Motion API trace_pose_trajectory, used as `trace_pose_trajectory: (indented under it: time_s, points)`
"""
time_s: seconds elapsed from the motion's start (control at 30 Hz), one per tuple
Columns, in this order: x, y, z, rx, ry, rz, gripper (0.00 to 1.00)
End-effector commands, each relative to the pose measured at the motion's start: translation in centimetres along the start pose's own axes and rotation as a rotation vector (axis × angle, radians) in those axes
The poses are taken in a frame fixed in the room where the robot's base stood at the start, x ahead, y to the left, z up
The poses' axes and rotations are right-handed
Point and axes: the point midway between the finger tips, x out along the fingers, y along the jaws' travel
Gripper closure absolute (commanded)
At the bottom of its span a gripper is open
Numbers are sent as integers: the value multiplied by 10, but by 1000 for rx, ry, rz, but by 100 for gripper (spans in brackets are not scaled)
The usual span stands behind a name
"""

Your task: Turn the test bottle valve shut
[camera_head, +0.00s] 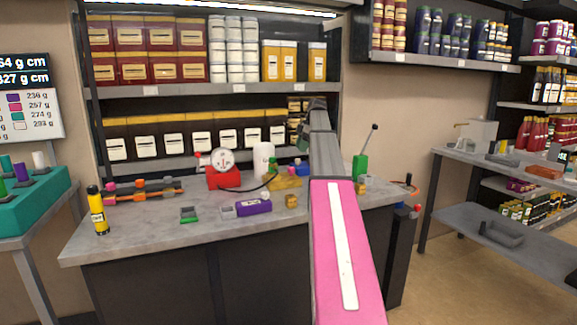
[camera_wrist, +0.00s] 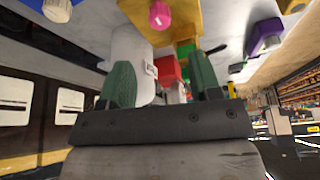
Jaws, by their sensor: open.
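A white cylinder, likely the test bottle (camera_head: 263,158), stands upright at the back of the grey bench. In the wrist view a white cylindrical body (camera_wrist: 130,52) shows behind and beside the left finger. A yellow block (camera_wrist: 183,12) carries a pink knob (camera_wrist: 160,15); I cannot tell whether this knob is the bottle valve. The yellow block also shows on the bench (camera_head: 287,183). My gripper (camera_wrist: 162,80) has its two green fingers apart, with nothing clearly held between them. In the head view my arm hides part of the bench, and the fingers are small near the shelf.
A red block with a round gauge (camera_head: 224,178) stands left of the cylinder, with a black hose. A purple block (camera_head: 254,208) lies nearer the front. A green block with a lever (camera_head: 360,167) is on the right. A yellow-black bottle (camera_head: 98,212) stands left; the front bench is mostly clear.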

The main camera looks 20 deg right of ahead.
Motion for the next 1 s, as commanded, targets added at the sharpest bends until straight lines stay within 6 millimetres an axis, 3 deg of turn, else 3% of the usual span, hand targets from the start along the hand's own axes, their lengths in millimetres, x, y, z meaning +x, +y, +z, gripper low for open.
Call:
trace_pose_trajectory:
  time_s: [0.17,0.6,0.8,1.0]
  points:
    - [16,-1,0,0,0,-2,42]
    - [88,-1,0,0,0,-2,42]
    - [104,0,0,0,0,-1,42]
    - [108,0,0,0,0,0,42]
